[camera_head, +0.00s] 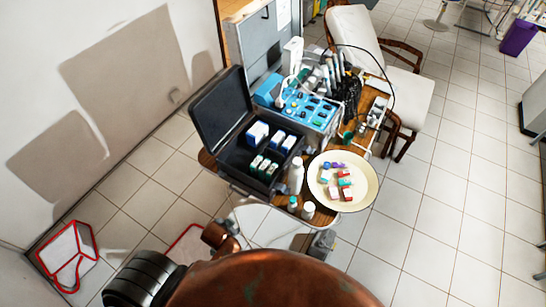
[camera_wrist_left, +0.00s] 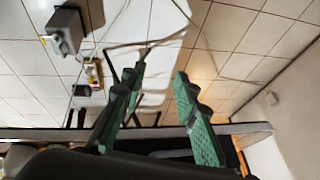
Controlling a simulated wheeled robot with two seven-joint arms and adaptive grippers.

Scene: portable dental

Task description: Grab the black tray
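A black open case or tray (camera_head: 236,156) sits on the left part of the wooden table, its black lid raised at the back left. It holds several small white, blue and green boxes. No separate flat black tray is clear to me. My left gripper (camera_wrist_left: 162,66) shows in the left wrist view with its two green-padded fingers apart and nothing between them. A dark edge runs across the lower part of that view; I cannot tell what it belongs to. I cannot make out the left gripper in the head view. My right gripper is not identifiable.
A round cream plate (camera_head: 364,195) with several coloured small items stands right of the case. White bottles (camera_head: 296,172) stand between them. A blue dental unit (camera_head: 312,113) is behind. A white chair (camera_head: 404,95) stands behind right.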

